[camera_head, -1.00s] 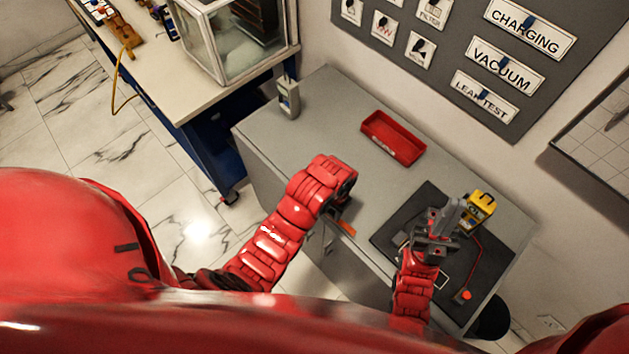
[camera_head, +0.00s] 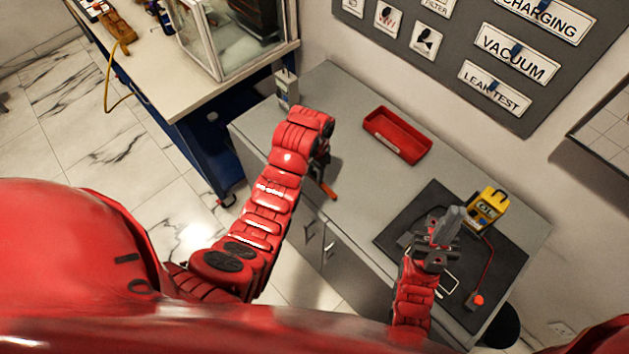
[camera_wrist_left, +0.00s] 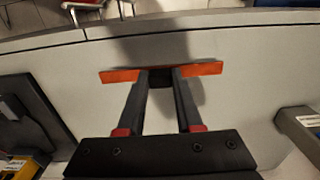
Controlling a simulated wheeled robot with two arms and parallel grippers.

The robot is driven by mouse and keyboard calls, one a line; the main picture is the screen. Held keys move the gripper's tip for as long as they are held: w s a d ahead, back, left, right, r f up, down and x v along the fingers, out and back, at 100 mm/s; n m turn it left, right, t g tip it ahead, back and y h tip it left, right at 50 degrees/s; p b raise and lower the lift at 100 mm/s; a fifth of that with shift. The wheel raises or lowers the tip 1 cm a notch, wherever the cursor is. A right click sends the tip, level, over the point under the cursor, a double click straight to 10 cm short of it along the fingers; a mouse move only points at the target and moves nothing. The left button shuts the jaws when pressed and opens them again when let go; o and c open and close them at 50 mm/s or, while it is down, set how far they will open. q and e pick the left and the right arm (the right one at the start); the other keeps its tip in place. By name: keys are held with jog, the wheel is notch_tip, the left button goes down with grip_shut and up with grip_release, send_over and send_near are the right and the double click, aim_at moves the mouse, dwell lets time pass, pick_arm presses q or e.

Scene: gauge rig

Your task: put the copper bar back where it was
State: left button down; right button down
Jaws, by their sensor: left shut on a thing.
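The copper bar (camera_head: 329,191) shows as a short orange strip below my left gripper (camera_head: 321,172), near the front edge of the grey bench. In the left wrist view the bar (camera_wrist_left: 118,76) lies crosswise between the fingertips of my left gripper (camera_wrist_left: 159,78), which is shut on its middle. Both ends stick out. A shadow falls on the bench beside it; I cannot tell whether the bar touches the top. My right gripper (camera_head: 440,238) is over the dark mat (camera_head: 410,220). Its fingers are hard to make out.
A red tray (camera_head: 397,135) stands at the back of the grey bench (camera_head: 335,90). A yellow meter (camera_head: 487,208) with a red lead stands on the mat's far side. A grey device (camera_head: 287,90) is at the bench's left corner. The bench between bar and tray is clear.

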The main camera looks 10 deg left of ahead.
aim_at(315, 173)
pick_arm(q)
jog(key=shift+w+a, duration=0.15)
jog(key=shift+w, duration=0.15)
notch_tip(315, 173, down, 3)
jog(key=shift+r+p, duration=0.15)
jog(key=shift+p, duration=0.45)
jog(key=shift+f, duration=0.3)
jog(key=shift+f, duration=0.1)
jog(key=shift+f, duration=0.2)
jog(key=c, duration=0.6)
grip_release()
jog(key=shift+r, duration=0.1)
